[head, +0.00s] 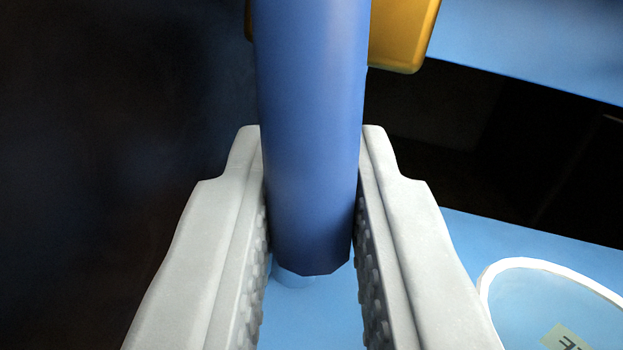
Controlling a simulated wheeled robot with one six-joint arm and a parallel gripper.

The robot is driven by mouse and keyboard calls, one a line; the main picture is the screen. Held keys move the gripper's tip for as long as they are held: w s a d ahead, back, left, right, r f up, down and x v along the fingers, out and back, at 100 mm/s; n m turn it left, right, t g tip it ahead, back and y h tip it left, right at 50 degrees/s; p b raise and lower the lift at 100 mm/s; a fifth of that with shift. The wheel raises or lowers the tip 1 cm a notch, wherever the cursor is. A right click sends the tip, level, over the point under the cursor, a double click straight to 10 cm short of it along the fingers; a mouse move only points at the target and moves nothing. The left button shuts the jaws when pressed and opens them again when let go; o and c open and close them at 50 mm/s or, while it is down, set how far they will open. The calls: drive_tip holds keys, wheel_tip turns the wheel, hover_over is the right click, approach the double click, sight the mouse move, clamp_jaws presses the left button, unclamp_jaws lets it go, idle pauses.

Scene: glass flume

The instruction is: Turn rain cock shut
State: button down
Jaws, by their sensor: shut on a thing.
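A thick blue bar (312,70), which looks like the handle of the rain cock, comes down from the top edge of the head view and ends in a blunt angled tip at mid-picture. My gripper (311,140) has its two pale grey fingers on either side of this bar and is shut on it. The ridged inner pads lie along its lower part. The bar's upper end is out of view, so I cannot see the cock's body or how far it is turned.
A yellow block (402,35) sits behind the bar at the top. A blue surface (540,45) lies at the upper right. A white ring (530,264) with a partly cut-off label (568,338) is at the lower right on blue. The left side is dark.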

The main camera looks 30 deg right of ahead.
drive_tip(key=shift+w+a+m+h, duration=0.3)
drive_tip(key=shift+a+m+h, duration=0.1)
drive_tip(key=shift+m, duration=0.7)
drive_tip(key=c, duration=1.3)
unclamp_jaws()
drive_tip(key=shift+c, duration=0.2)
drive_tip(key=shift+a, duration=0.1)
drive_tip(key=v, duration=1.7)
drive_tip(key=shift+f, duration=0.3)
drive_tip(key=shift+s+r, duration=0.1)
drive_tip(key=shift+s, duration=0.05)
